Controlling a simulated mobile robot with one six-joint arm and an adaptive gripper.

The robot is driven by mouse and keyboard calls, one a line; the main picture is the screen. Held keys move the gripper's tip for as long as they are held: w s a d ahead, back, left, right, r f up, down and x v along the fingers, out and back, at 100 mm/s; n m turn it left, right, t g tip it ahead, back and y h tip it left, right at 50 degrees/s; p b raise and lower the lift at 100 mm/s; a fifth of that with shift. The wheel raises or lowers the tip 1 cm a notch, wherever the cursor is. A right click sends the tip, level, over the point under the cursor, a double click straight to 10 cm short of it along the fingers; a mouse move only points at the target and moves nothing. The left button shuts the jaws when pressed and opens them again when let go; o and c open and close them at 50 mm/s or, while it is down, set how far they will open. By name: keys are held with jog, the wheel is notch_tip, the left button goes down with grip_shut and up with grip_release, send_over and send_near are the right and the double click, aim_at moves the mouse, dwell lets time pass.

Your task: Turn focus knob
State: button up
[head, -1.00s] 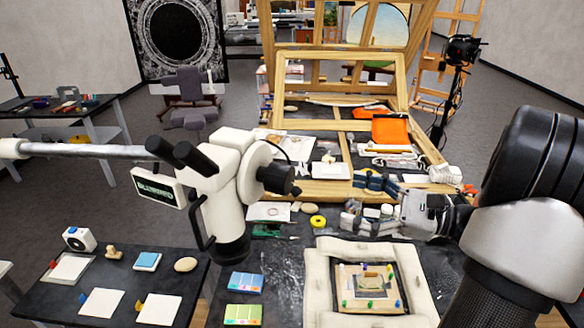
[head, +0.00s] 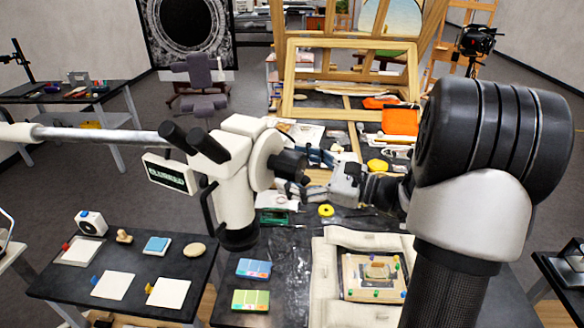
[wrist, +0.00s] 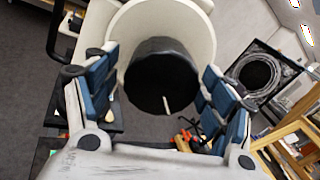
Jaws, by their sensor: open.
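The white microscope (head: 233,165) hangs on a horizontal boom with black eyepieces at upper left. Its black focus knob (head: 289,164) sticks out from the right side of a round white housing. In the wrist view the knob (wrist: 160,75) faces me as a dark cylinder with a short pale line on its face. My gripper (head: 305,172) is beside the knob in the head view. In the wrist view my gripper (wrist: 155,98) is open, its blue-padded fingers on the left and right of the knob, with gaps visible on both sides. Whether the knob reaches between the pads is hard to tell.
Below lies a padded frame (head: 331,235) with a small painting (head: 374,278). A yellow tape roll (head: 326,210) and colour boxes (head: 254,269) lie on the dark bench. A side table (head: 60,282) with cards is at left. A wooden easel (head: 350,62) stands behind.

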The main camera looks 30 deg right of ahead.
jog(key=shift+w+a, duration=0.25)
jog(key=shift+w, duration=0.1)
jog(key=c, duration=1.1)
jog(key=shift+o, duration=0.2)
jog(key=shift+p, duration=0.4)
jog(key=m+p, duration=0.3)
jog(key=p, duration=0.1)
jog(key=shift+r, duration=0.2)
jog(key=m+p, duration=0.2)
jog(key=shift+f+m+p, duration=0.15)
jog(key=shift+m+p, duration=0.15)
